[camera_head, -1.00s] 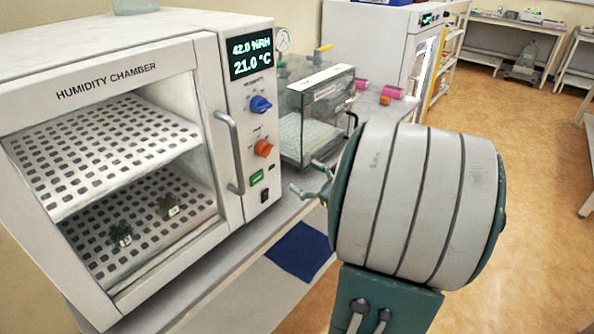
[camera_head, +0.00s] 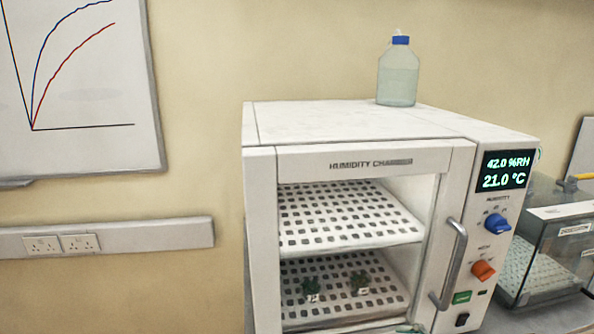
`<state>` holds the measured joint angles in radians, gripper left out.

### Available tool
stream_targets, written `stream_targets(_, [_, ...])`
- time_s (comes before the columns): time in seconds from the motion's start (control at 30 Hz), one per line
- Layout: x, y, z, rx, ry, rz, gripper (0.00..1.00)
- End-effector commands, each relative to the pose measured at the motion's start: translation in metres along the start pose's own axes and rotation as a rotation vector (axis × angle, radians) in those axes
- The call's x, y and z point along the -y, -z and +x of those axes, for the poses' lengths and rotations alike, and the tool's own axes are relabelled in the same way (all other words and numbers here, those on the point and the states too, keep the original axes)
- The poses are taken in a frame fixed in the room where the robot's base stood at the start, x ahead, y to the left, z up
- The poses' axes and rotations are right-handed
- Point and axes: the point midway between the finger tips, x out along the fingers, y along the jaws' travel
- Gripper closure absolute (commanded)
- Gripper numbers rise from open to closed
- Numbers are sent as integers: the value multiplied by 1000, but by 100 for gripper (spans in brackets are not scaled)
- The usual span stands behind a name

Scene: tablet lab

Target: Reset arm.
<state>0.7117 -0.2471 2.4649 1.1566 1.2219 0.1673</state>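My gripper does not show in the head view now. A small teal sliver at the bottom edge may be part of my arm, but too little shows to be sure. The white humidity chamber (camera_head: 355,127) stands in the middle right against the wall. The upper perforated shelf (camera_head: 345,215) is empty.
A clear bottle with a blue cap (camera_head: 398,76) stands on top of the chamber. A glass-walled box (camera_head: 555,250) stands to its right. The wall with a whiteboard (camera_head: 85,90) and sockets (camera_head: 62,244) is on the left.

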Motion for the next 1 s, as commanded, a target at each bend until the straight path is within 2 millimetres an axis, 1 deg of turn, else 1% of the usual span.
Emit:
stream_targets(0.03, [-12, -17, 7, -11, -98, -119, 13])
stream_targets(0.1, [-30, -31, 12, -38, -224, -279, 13])
stream_targets(0.17, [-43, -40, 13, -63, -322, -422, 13])
stream_targets(0.2, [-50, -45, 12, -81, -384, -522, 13])
stream_targets(0.27, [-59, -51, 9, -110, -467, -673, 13])
stream_targets(0.3, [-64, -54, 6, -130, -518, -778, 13])
stream_targets(0.43, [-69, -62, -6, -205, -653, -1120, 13])
stream_targets(0.5, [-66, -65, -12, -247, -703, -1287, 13])
stream_targets(0.6, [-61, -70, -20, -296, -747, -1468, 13])
stream_targets(0.73, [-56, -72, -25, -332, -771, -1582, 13])
stream_targets(1.0, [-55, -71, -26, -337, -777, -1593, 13])
